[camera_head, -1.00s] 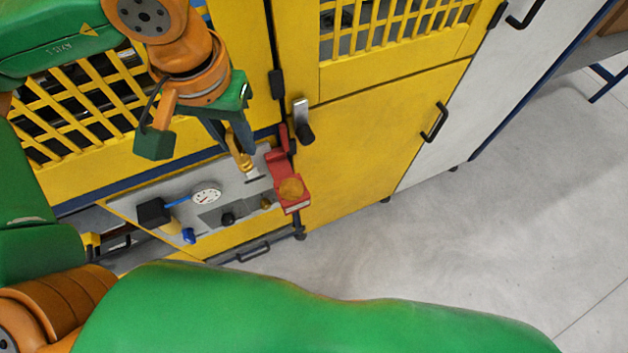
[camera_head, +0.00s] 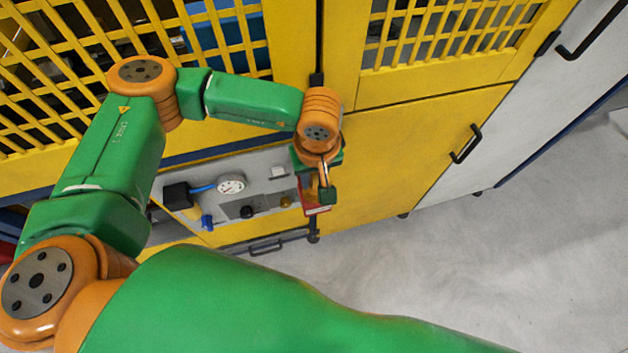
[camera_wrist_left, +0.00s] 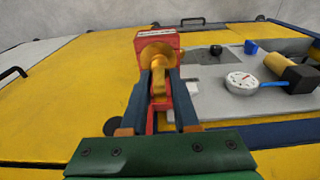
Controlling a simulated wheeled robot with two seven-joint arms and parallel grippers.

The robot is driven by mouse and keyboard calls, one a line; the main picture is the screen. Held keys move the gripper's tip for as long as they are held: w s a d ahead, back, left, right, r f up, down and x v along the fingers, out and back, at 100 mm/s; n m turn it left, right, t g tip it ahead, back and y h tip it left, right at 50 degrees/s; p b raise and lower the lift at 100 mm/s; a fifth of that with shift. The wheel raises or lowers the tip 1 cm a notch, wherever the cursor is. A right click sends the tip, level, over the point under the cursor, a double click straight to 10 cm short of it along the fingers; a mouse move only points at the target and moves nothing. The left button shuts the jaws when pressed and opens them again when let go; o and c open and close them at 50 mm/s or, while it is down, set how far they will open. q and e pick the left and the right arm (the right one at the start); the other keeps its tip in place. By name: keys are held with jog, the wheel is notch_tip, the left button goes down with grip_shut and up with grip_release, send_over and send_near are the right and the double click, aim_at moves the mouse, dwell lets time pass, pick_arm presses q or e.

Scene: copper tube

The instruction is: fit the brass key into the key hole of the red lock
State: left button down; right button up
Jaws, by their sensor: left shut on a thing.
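The red lock (camera_wrist_left: 140,45) stands at the panel's edge, with a round brass key hole mouth (camera_wrist_left: 157,51) facing my left gripper. Its lower red part (camera_head: 316,209) also shows in the head view, mostly hidden behind my wrist. My left gripper (camera_wrist_left: 160,78) is shut on the brass key (camera_wrist_left: 161,86), which is between its two dark blue fingers. The key points at the brass mouth, and its far end overlaps it in the left wrist view. I cannot tell how deep the key sits, or whether it touches. My right gripper is out of view.
Yellow cabinet doors stand behind. Open floor (camera_head: 480,270) lies to the right.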

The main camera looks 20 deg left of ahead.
pick_arm(q)
notch_tip(320, 180, down, 2)
jog(key=shift+d+f, duration=0.1)
jog(key=shift+f, duration=0.1)
jog(key=c, duration=1.1)
grip_release()
jog(key=shift+f, duration=0.1)
jog(key=o, duration=0.4)
jog(key=shift+o, duration=0.2)
jog(key=shift+r, duration=0.25)
notch_tip(320, 180, up, 12)
jog(key=s+b, duration=0.1)
jog(key=b, duration=0.1)
jog(key=shift+d, duration=0.4)
jog(key=shift+s+f, duration=0.1)
